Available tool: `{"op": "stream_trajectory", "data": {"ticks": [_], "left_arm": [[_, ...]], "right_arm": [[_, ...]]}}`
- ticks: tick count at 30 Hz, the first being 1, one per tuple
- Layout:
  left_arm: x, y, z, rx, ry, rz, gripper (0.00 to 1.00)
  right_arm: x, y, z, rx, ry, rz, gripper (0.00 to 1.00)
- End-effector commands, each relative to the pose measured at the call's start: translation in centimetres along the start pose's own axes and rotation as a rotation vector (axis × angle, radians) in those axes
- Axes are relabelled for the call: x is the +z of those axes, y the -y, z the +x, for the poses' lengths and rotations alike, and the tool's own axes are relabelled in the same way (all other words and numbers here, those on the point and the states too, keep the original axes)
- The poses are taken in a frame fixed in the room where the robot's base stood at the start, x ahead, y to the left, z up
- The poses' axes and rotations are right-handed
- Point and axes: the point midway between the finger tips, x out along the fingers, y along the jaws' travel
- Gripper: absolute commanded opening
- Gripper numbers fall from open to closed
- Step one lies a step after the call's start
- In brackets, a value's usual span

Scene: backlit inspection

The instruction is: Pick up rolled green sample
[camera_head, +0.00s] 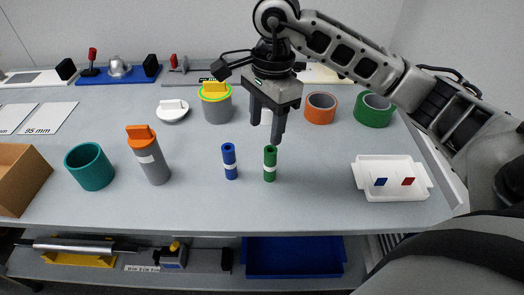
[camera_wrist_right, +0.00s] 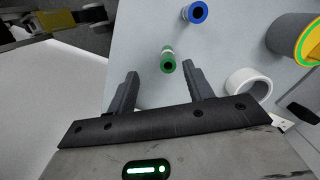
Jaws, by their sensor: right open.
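The rolled green sample (camera_head: 270,164) stands upright on the grey table, with a white band around its middle. It also shows in the right wrist view (camera_wrist_right: 168,62), seen from above, beyond and between the fingertips. My right gripper (camera_head: 267,128) is open and empty, above and behind the green roll in the head view. Its two fingers also show in the right wrist view (camera_wrist_right: 160,80), apart from the roll. A similar blue roll (camera_head: 230,162) stands just left of the green one. My left gripper is not in view.
A grey bottle with orange cap (camera_head: 150,160) and a teal ring (camera_head: 90,167) stand to the left. A white tray (camera_head: 390,192) with blue and red pieces sits at the right. Orange (camera_head: 320,108) and green tape rolls (camera_head: 373,109) stand behind. The front table edge is clear.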

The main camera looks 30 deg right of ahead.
Motion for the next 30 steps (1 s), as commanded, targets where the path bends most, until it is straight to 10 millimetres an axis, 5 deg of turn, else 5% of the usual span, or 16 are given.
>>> {"op": "stream_trajectory", "data": {"ticks": [5,15,30], "left_arm": [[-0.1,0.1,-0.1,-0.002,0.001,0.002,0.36],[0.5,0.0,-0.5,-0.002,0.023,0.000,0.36],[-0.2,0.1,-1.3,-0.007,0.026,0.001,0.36]], "right_arm": [[-2.5,0.3,-0.2,-0.011,-0.105,0.011,0.51],[-3.0,0.3,6.8,-0.009,-0.101,0.011,0.51],[-3.0,0.6,12.2,-0.009,-0.098,0.011,0.51]]}}
